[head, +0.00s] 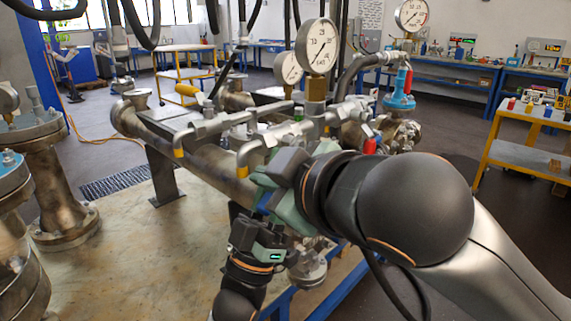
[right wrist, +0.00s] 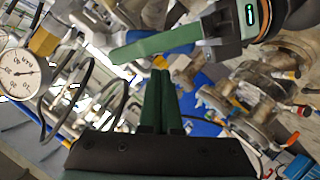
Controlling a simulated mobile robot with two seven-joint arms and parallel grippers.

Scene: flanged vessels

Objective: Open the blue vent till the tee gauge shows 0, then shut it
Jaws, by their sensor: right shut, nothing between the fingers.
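My right gripper (head: 268,194) reaches in from the right over the pipework. In the right wrist view its two green fingers (right wrist: 160,75) are together with nothing between them. My left gripper (head: 262,225) comes up from below, close to the right one. A large round gauge (head: 317,47) stands on a brass fitting above the pipes. A gauge also shows in the right wrist view (right wrist: 18,72); its reading is unclear.
Yellow-tipped levers (head: 245,158) and a red handle (head: 370,146) crowd the pipework. Two more gauges (head: 287,69) (head: 411,14) stand behind, one near a blue valve (head: 400,100). Flanged vessels (head: 55,180) stand at left. A yellow-framed cart (head: 520,155) stands at right.

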